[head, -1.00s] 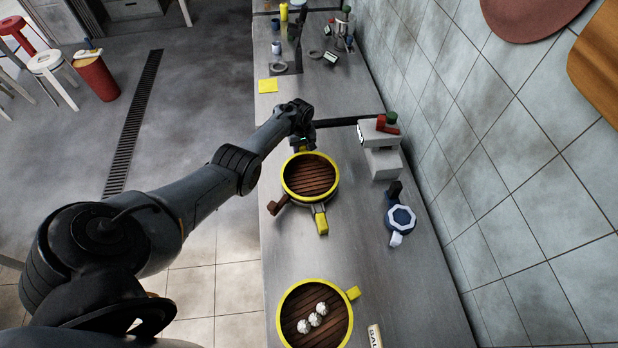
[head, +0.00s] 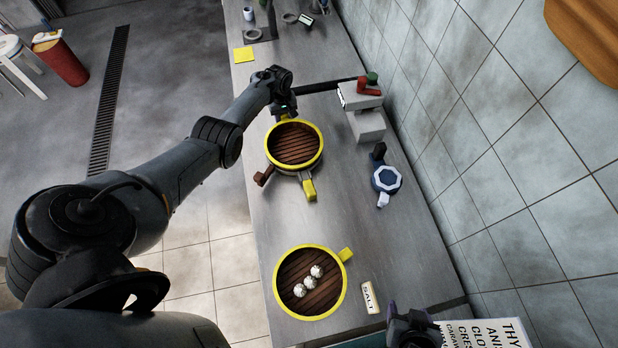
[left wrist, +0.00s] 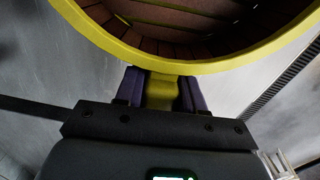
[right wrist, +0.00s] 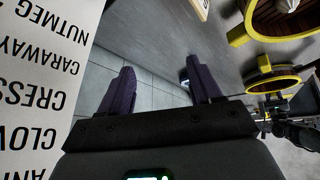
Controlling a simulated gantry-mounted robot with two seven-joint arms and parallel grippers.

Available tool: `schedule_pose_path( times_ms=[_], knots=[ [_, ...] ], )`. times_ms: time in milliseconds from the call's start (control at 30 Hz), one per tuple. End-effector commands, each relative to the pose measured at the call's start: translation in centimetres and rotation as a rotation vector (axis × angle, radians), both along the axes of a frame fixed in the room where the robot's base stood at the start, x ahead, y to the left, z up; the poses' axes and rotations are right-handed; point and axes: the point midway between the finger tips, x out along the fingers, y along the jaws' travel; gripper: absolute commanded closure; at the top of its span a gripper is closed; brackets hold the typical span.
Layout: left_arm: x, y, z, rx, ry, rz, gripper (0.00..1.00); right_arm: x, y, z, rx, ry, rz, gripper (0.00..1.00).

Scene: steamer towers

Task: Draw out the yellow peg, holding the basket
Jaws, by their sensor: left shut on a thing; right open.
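The basket (head: 295,146) is round with a yellow rim and brown slats, at the top of a low tower in the middle of the counter. My left gripper (head: 284,115) is at its far side, shut on the basket's yellow handle; the handle shows between its purple fingers in the left wrist view (left wrist: 162,92). The yellow peg (head: 309,190) sticks out from the tower's near side, with a brown block (head: 264,176) to its left. My right gripper (head: 412,327) is open and empty near the counter's near end; its spread fingers show in the right wrist view (right wrist: 160,85).
A second yellow-rimmed basket (head: 276,268) with three white dumplings stands nearer, beside a salt box (head: 370,297). A blue-and-white item (head: 386,179) and a grey block device (head: 366,124) stand right of the tower. A spice-name sign (head: 485,333) is beside my right gripper. The tiled wall bounds the right.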

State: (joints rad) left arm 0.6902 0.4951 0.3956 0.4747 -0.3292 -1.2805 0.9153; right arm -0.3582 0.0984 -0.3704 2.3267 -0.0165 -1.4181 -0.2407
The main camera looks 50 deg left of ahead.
Motion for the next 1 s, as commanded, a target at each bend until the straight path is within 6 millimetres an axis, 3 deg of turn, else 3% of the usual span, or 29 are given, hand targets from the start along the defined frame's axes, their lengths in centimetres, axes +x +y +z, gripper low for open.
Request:
schedule_pose_path(
  times_ms=[100,300,467,633,800,900,1000],
  knots=[
    [-0.1,-0.1,-0.2,-0.001,0.001,0.001,1.0,2.3,5.6,1.4,-0.009,-0.121,0.197,0.36],
    [-0.1,0.0,-0.2,-0.001,0.001,0.001,1.0,4.2,14.9,4.1,-0.06,-0.347,0.533,0.36],
    [-0.1,0.0,-0.2,-0.001,0.001,0.001,1.0,4.2,22.5,6.2,-0.142,-0.557,0.82,0.36],
    [-0.1,0.0,-0.2,-0.001,0.001,0.001,1.0,2.3,30.5,7.5,-0.284,-0.825,1.167,0.36],
    [-0.1,0.0,-0.2,-0.001,0.001,0.001,1.0,-0.8,37.0,6.2,-0.511,-1.127,1.552,0.36],
    [-0.1,0.0,-0.2,-0.001,0.001,0.001,1.0,-2.2,39.1,4.1,-0.674,-1.295,1.773,0.36],
    [-0.1,0.0,-0.2,-0.001,0.001,0.001,1.0,-2.8,40.0,1.1,-0.849,-1.445,1.984,0.36]
  ],
)
